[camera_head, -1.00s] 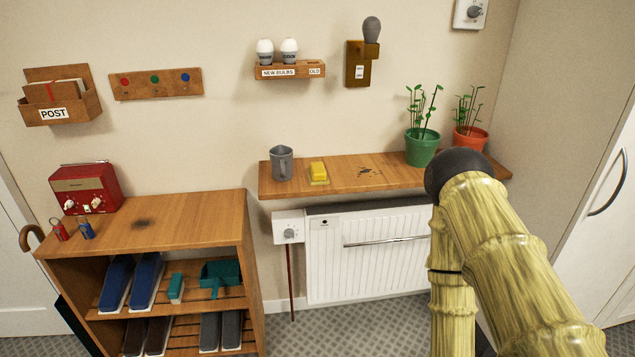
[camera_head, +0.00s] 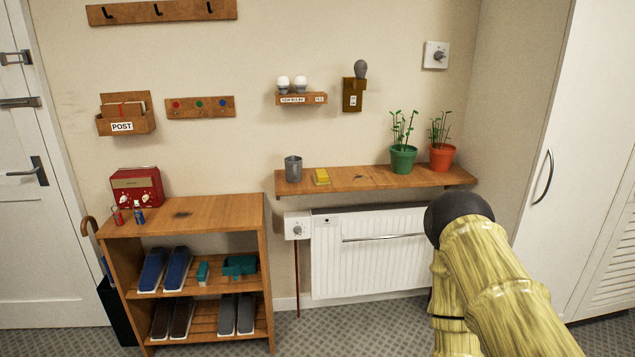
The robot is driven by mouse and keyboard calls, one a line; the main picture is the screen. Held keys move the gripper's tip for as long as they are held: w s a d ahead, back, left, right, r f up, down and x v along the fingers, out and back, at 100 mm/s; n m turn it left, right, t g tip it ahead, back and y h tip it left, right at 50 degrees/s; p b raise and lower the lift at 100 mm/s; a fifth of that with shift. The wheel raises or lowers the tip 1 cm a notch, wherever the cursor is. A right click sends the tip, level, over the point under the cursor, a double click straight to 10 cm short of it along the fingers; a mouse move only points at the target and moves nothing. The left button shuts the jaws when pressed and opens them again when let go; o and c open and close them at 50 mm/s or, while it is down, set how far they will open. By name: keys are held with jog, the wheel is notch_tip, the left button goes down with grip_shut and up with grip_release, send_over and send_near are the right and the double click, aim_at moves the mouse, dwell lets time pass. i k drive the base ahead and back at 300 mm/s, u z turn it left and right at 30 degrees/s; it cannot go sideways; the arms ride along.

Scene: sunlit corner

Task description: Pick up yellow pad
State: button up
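The yellow pad (camera_head: 321,177) lies on the wooden wall shelf (camera_head: 372,180) above the radiator, towards the shelf's left end. It is a small yellow block, just right of a grey mug (camera_head: 293,168) and apart from it. Part of my arm, with a bamboo-like surface and a dark rounded joint, fills the lower right of the head view, well right of and below the pad. My gripper is not visible in this view.
Green (camera_head: 403,160) and red (camera_head: 442,157) plant pots stand at the shelf's right. The radiator (camera_head: 368,252) is below. A bulb rack (camera_head: 302,98) hangs above. A shoe cabinet (camera_head: 190,213) with a red radio (camera_head: 137,187) stands left. A white wardrobe (camera_head: 565,130) is right.

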aim_at(320, 177)
jog(key=u, duration=0.65)
jog(key=i, duration=0.7)
jog(key=u, duration=0.85)
jog(key=i, duration=0.9)
jog(key=z, duration=0.7)
jog(key=i, duration=0.75)
jog(key=z, duration=0.85)
